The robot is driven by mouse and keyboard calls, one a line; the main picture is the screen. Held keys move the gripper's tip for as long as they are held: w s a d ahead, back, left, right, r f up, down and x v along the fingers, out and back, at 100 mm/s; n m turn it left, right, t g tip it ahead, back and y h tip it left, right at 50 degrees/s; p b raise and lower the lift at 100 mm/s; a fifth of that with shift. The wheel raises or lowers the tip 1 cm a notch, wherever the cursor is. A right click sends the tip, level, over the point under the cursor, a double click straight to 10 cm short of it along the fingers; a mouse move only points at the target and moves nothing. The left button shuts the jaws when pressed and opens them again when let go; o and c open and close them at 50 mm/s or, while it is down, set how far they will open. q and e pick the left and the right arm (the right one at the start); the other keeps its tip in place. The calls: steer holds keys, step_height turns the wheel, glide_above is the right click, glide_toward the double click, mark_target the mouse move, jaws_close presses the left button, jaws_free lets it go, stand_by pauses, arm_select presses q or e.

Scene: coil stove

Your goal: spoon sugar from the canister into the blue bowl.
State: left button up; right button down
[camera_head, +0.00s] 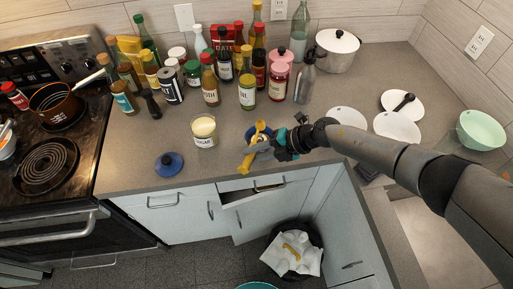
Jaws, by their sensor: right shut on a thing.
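The sugar canister (204,133) is a clear jar with a pale filling and a SUGAR label. It stands open on the counter, left of my right gripper. A blue lid (169,164) with a dark knob lies apart from it, to the lower left. My right gripper (258,148) comes in from the right and is shut on a yellow utensil (246,161), which looks like the spoon. A blue rounded thing (261,126), perhaps the blue bowl, shows just behind the gripper and is mostly hidden. Whether they touch cannot be told. My left gripper is not in view.
Several bottles and jars crowd the back of the counter. A coil stove (45,166) with a pan (55,103) is at left. White plates (397,127) and a green bowl (482,130) are at right. A drawer (252,193) below stands partly open.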

steer(key=h, duration=0.2)
steer(key=g+h, duration=0.1)
steer(key=shift+w+a+r, duration=0.15)
steer(key=shift+a+r, duration=0.1)
steer(key=shift+a, duration=0.1)
steer(key=shift+w+a+r+n+g+h, duration=0.1)
steer(key=shift+a+n+g+h, duration=0.25)
steer(key=shift+h, duration=0.55)
steer(key=h, duration=0.1)
steer(key=h+b, duration=0.1)
steer(key=shift+w+a+g+h, duration=0.1)
steer(key=shift+a+g+h, duration=0.15)
steer(key=shift+g+h, duration=0.15)
steer(key=shift+p+v, duration=0.4)
steer(key=shift+v, duration=0.65)
steer(key=shift+s+a, duration=0.15)
steer(key=shift+s, duration=0.1)
